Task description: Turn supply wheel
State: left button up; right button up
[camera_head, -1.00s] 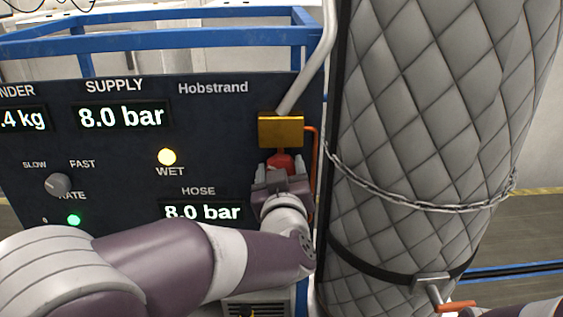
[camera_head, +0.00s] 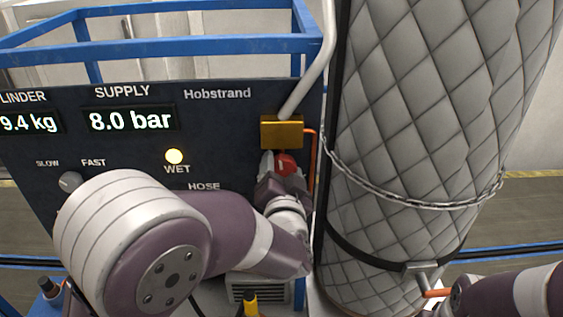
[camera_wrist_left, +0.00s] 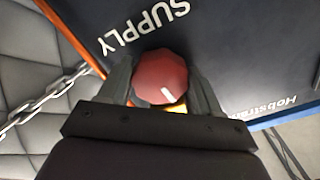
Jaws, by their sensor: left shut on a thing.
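The red supply wheel (camera_head: 286,163) sits just below a brass block (camera_head: 282,131) at the right side of the dark panel. My left gripper (camera_head: 282,165) is shut on the wheel. In the left wrist view the wheel (camera_wrist_left: 160,78) is a red faceted knob with a white mark, and the fingers of my left gripper (camera_wrist_left: 162,88) stand on either side of it. The supply display (camera_head: 131,119) reads 8.0 bar. Part of my right arm (camera_head: 505,297) shows at the lower right; its fingertips are not clearly visible.
A padded grey cylinder (camera_head: 430,110) with a chain (camera_head: 415,203) around it stands close to the right of the panel. A grey pipe (camera_head: 310,75) rises from the brass block. A blue frame (camera_head: 160,45) runs behind the panel. An orange-handled lever (camera_head: 436,293) is low at right.

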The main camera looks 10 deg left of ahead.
pick_arm(q)
jog(key=shift+r+m+p, duration=0.4)
jog(key=shift+m, duration=0.3)
